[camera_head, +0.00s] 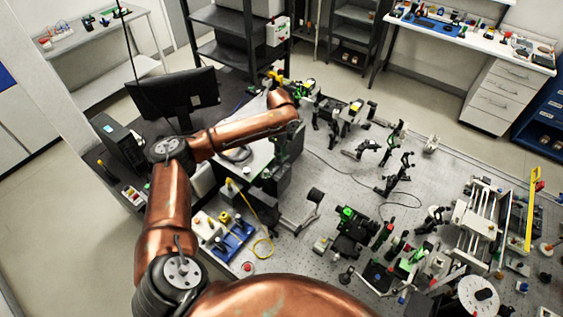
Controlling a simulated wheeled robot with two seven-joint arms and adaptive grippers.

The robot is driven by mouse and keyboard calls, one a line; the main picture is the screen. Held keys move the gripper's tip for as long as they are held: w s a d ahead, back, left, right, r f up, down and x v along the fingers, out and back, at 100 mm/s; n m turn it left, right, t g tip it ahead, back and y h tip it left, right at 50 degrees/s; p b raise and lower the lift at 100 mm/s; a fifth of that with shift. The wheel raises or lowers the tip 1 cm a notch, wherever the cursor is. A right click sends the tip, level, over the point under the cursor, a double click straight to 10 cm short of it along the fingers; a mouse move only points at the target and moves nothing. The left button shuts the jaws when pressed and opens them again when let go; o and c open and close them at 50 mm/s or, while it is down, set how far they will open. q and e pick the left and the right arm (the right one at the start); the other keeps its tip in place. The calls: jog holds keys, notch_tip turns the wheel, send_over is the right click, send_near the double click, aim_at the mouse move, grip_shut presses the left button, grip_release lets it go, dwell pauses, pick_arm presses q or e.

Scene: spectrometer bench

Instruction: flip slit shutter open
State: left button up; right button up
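My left arm comes in from the left in copper-coloured links and bends right over the bench. My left gripper (292,138) is a dark shape below the copper wrist, at the dark side of a pale-topped instrument box (257,152). It blends with the dark parts there, and its fingers are too small and dark to read. I cannot make out the slit shutter for certain; it may be hidden by the wrist or gripper. My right gripper is not in view.
The optical table (335,185) carries several black mounts with green parts. A monitor (173,97) stands behind my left forearm. A blue tray (232,241) and a yellow cable (263,246) lie at the near left. A railed assembly (482,222) stands at the right. The table's middle is fairly clear.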

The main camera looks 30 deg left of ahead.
aim_at(282, 168)
pick_arm(q)
jog(key=shift+w+f+p, duration=0.15)
jog(key=shift+f+p, duration=0.4)
jog(key=shift+f, duration=2.2)
jog(key=shift+c, duration=0.4)
grip_shut()
